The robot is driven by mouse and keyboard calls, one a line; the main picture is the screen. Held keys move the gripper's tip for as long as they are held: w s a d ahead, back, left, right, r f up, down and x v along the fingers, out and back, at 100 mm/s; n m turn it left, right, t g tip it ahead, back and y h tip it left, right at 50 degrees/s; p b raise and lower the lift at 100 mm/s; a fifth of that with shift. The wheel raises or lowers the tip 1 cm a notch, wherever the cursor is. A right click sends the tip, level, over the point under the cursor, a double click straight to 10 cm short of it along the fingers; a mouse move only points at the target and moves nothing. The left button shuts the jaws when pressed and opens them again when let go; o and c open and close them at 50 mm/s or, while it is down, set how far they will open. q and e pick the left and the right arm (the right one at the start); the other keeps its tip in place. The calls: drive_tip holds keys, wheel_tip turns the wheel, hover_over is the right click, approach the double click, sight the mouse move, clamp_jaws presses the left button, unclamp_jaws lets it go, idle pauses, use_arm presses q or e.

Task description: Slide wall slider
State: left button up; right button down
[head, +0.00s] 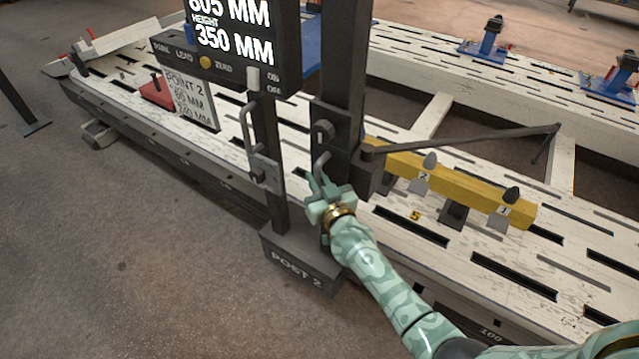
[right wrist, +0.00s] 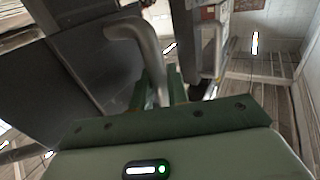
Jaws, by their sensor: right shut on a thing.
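The wall slider appears to be the dark carriage (head: 367,168) on the tall dark post (head: 344,60). A grey bent handle (head: 321,162) sticks out from its front. My right gripper (head: 323,186) is shut on the handle, low on the post. In the right wrist view the bent handle (right wrist: 148,48) runs down between the green fingers of my right gripper (right wrist: 161,92). The fingers hide the gripped part of the handle. My left gripper is not in view.
A slotted white bench (head: 465,215) lies behind the post. A display box (head: 225,60) stands at left on a thinner post with another handle (head: 248,125).

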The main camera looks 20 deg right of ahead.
drive_tip(key=shift+f, duration=0.1)
drive_tip(key=c, duration=1.5)
unclamp_jaws()
drive_tip(key=shift+o, duration=0.2)
drive_tip(key=s+d+p, duration=0.1)
drive_tip(key=s+p, duration=0.3)
drive_tip(key=s, duration=1.2)
drive_tip(key=shift+s, duration=0.15)
drive_tip(key=shift+d+f, duration=0.1)
